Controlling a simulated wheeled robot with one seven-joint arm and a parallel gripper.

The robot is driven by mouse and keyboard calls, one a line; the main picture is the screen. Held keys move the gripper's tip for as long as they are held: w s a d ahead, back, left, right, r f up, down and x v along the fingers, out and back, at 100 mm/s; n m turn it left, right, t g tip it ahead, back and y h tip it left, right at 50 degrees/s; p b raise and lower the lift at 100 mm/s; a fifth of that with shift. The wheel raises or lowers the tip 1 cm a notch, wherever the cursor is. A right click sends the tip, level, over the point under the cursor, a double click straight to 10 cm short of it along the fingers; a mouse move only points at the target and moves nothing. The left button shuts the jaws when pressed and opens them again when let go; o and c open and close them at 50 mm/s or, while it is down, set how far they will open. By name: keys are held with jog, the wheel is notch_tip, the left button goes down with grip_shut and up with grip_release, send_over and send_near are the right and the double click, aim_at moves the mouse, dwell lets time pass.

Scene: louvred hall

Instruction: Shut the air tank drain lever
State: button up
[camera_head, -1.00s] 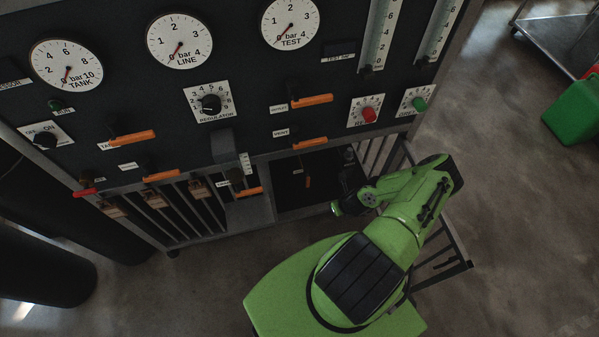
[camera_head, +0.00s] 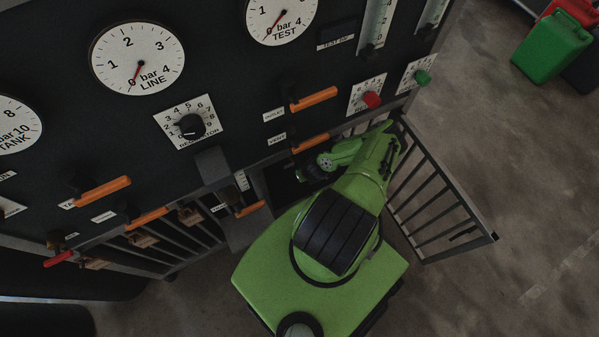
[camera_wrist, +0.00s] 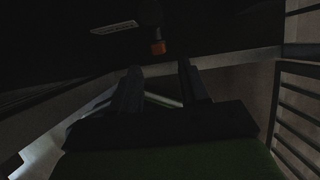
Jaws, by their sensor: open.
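In the wrist view a small orange-ended lever (camera_wrist: 158,47) shows in a dark space, seen nearly end-on. A pale label (camera_wrist: 113,28), too dark to read, is to its left. I take this to be the drain lever. It lies just beyond the gap between the fingers of my gripper (camera_wrist: 158,70), which are apart with nothing seen between them. In the head view my gripper (camera_head: 306,175) is at the dark opening low in the panel stand; the lever there is hidden by my arm. I cannot tell whether the fingers touch it.
A barred gate (camera_head: 435,205) stands open to the right of my arm. Several orange levers, including the vent lever (camera_head: 310,144), line the panel above. A grey bracket (camera_head: 213,172) juts out at the opening's left. Green (camera_head: 548,47) and red cans stand on the floor far right.

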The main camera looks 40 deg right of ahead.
jog(key=b+x, duration=0.4)
jog(key=x, duration=0.5)
jog(key=shift+r, duration=0.1)
jog(key=shift+r, duration=0.1)
grip_shut()
